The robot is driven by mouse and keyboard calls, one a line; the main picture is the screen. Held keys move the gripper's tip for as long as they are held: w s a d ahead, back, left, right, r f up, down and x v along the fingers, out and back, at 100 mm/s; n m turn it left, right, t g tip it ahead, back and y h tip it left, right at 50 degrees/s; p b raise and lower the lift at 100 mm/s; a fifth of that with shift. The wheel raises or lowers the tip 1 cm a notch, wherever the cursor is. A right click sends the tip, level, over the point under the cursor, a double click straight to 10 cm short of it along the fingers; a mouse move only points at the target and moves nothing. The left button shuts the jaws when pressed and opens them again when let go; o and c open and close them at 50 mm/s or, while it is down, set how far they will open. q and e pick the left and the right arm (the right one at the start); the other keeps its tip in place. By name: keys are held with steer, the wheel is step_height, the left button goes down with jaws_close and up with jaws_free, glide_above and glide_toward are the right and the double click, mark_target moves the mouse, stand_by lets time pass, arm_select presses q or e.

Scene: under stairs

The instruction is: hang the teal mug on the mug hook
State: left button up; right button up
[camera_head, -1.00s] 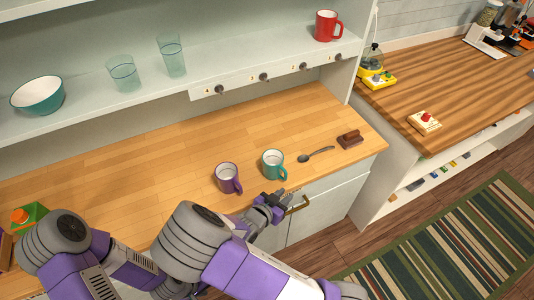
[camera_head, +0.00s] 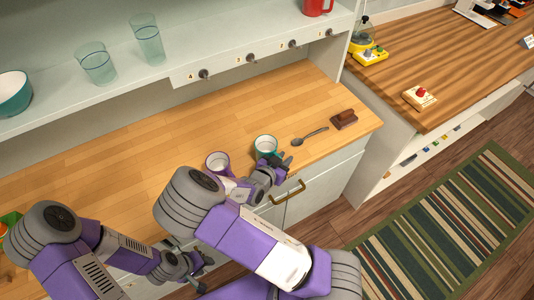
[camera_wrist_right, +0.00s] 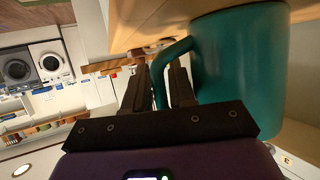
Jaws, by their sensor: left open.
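The teal mug (camera_head: 265,144) stands upright on the wooden counter, right of a purple mug (camera_head: 216,161). My right gripper (camera_head: 272,167) is at its near side. In the right wrist view the teal mug (camera_wrist_right: 245,65) fills the upper right, and its handle runs between the two fingers (camera_wrist_right: 160,82). I cannot tell whether they are clamped on it. My left gripper (camera_head: 202,272) is open and empty, low in front of the counter. Numbered mug hooks line the rail under the shelf: 4 (camera_head: 204,74), 3 (camera_head: 251,59), 2 (camera_head: 292,45), 1 (camera_head: 331,34). All look empty.
A spoon (camera_head: 312,136) and a brown block (camera_head: 344,119) lie right of the teal mug. Glasses (camera_head: 97,64), a bowl (camera_head: 12,92) and a red mug (camera_head: 316,6) stand on the shelf above. The counter behind the mugs is clear.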

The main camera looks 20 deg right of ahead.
steer(key=shift+c, duration=0.2)
jaws_close()
steer(key=shift+r, duration=0.1)
step_height(320, 180, up, 10)
steer(key=p, duration=0.3)
steer(key=shift+p, duration=0.3)
steer(key=shift+c, duration=1.2)
jaws_free()
jaws_close()
